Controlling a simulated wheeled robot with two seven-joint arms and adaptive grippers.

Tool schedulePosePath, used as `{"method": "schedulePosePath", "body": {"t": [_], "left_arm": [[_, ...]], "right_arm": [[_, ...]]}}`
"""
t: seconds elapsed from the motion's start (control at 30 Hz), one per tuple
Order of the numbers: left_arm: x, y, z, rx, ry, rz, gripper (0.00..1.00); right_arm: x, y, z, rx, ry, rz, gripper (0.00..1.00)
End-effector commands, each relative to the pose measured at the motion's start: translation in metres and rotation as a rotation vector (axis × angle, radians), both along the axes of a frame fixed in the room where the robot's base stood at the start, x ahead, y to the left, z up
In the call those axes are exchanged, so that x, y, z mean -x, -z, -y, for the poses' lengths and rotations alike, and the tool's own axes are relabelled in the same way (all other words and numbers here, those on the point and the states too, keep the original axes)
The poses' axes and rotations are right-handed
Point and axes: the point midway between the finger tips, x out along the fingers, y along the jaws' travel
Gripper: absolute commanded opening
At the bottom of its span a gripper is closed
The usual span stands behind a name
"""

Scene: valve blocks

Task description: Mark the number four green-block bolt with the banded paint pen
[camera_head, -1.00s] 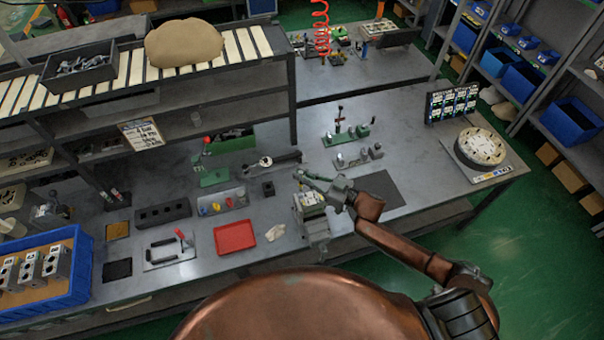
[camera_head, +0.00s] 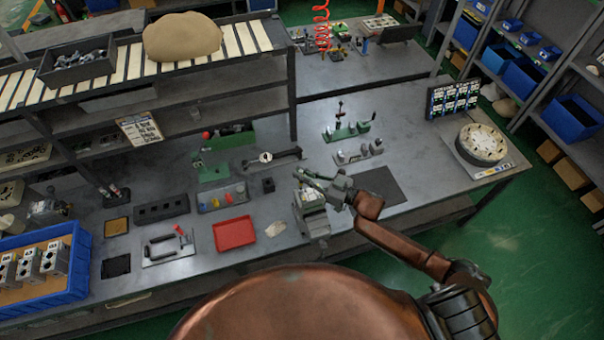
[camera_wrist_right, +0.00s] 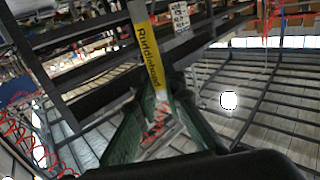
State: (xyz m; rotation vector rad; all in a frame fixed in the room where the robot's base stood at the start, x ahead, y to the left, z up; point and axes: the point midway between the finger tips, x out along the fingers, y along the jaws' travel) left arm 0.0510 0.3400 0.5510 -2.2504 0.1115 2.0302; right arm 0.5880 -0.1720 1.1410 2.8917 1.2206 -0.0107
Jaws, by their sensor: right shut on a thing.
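My right gripper (camera_head: 309,178) reaches in from the right over the front of the bench. In the right wrist view its green fingers (camera_wrist_right: 158,103) are shut on a paint pen (camera_wrist_right: 147,58), a pale shaft with a yellow band lettered "Ruddlebond". The pen is too small to make out in the head view. A block (camera_head: 308,198) with a pale, greenish top sits in a grey vise (camera_head: 317,222) just under the gripper. The gripper partly covers it, and its bolts and numbers cannot be read. Whether the pen touches it cannot be told. My left gripper is not in view.
A red tray (camera_head: 235,233) and a pale cloth (camera_head: 275,229) lie left of the vise. A dark mat (camera_head: 378,185) lies right of it. Green fixtures (camera_head: 347,132) stand behind. A blue crate (camera_head: 82,262) holds grey valve blocks (camera_head: 52,259) at far left.

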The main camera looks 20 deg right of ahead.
Motion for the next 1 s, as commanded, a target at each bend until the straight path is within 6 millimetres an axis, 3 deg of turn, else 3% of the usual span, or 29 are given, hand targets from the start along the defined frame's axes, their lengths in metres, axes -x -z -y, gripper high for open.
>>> {"method": "schedulePosePath", "body": {"t": [0.57,1.0], "left_arm": [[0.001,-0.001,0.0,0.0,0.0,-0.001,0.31],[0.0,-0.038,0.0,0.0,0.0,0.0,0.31]], "right_arm": [[0.0,-0.001,0.0,0.0,0.0,0.0,0.0],[0.0,-0.042,0.0,-0.001,-0.001,0.001,0.0]]}}
